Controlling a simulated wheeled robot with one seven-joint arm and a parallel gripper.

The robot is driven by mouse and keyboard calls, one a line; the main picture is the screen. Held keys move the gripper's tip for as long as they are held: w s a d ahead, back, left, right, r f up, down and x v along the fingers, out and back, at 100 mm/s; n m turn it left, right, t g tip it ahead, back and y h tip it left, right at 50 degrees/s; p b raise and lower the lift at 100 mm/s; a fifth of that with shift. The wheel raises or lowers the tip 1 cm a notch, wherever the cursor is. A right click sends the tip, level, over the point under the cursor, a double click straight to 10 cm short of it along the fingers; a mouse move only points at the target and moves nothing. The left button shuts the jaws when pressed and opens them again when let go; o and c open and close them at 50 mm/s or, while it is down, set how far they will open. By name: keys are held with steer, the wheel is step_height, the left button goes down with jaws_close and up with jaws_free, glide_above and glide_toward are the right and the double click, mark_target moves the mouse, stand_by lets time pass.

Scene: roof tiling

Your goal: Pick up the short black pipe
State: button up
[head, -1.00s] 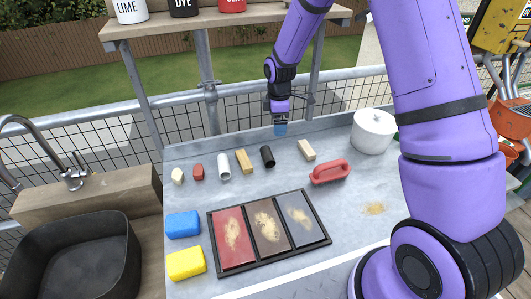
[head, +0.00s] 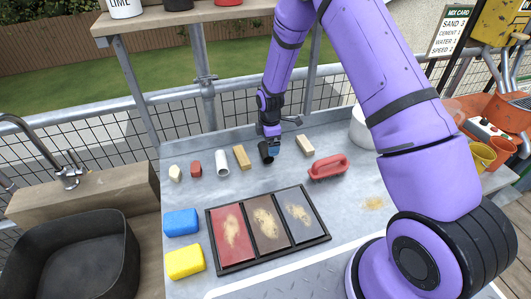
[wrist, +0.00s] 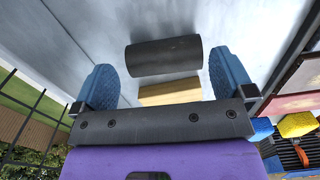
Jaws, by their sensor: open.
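The short black pipe (head: 265,150) lies on the grey work table, between a tan wooden block and a pale block in the head view. In the wrist view the pipe (wrist: 164,56) lies crosswise just beyond my fingertips. My gripper (head: 273,150) is right over the pipe's end and partly hides it in the head view. In the wrist view my gripper (wrist: 160,85) is open, with its two blue pads apart on either side of the pipe's line. No pad visibly touches the pipe.
The tan block (head: 242,157) and a white pipe (head: 222,163) lie left of the pipe. The pale block (head: 305,145) and a red-handled brush (head: 328,167) are to the right. A tray with coloured panels (head: 327,236) lies in front. A white pot (head: 360,128) is partly hidden by my arm.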

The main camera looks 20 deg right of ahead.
steer(key=f, duration=0.4)
steer(key=shift+a+f, duration=0.25)
steer(key=shift+a, duration=0.1)
steer(key=shift+c, duration=0.5)
steer(key=c, duration=0.5)
steer(key=shift+r, duration=0.1)
step_height(320, 180, up, 10)
steer(key=shift+s+f, duration=0.1)
steer(key=shift+d, duration=0.1)
